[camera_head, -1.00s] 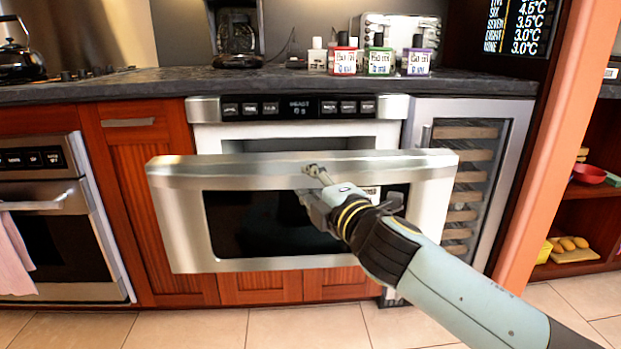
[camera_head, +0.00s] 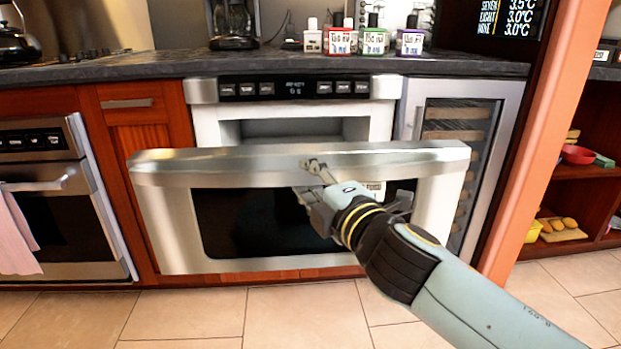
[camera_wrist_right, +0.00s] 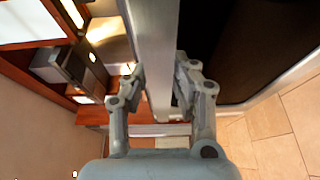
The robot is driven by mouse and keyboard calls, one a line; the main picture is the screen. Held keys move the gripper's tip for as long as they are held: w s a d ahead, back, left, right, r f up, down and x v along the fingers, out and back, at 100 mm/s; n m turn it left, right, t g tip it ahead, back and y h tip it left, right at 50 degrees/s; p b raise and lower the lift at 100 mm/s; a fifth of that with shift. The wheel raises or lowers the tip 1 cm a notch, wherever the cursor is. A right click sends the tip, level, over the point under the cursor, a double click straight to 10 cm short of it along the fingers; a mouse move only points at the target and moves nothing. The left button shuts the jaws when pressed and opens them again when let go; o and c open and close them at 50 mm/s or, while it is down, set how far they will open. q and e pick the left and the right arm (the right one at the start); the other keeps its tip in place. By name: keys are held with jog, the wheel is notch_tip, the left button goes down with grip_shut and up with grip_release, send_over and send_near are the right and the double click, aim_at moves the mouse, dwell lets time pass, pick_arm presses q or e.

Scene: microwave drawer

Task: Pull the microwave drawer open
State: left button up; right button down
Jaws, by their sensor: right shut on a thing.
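The microwave drawer (camera_head: 165,225) is a wide steel front with a dark window, pulled out from its cabinet body (camera_head: 207,132). A gap shows behind its top edge, where part of the light interior is visible. My right gripper (camera_head: 312,180) is shut on the top bar of the drawer front (camera_head: 230,165). In the right wrist view, the gripper (camera_wrist_right: 155,90) has one finger on each side of the steel bar (camera_wrist_right: 155,50). My left gripper is not in view.
A dark stone counter (camera_head: 130,68) runs above, with several small labelled jars (camera_head: 374,40) and a coffee maker (camera_head: 233,25). An oven (camera_head: 65,200) is on the left, a wine cooler (camera_head: 475,130) on the right. The tiled floor (camera_head: 200,312) in front is clear.

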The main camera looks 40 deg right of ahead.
jog(key=c, duration=1.1)
grip_release()
jog(key=shift+c, duration=0.2)
jog(key=shift+o, duration=0.3)
jog(key=shift+s, duration=0.1)
jog(key=s+a, duration=0.1)
jog(key=s, duration=1)
jog(key=shift+s+a, duration=0.3)
jog(key=shift+a, duration=0.1)
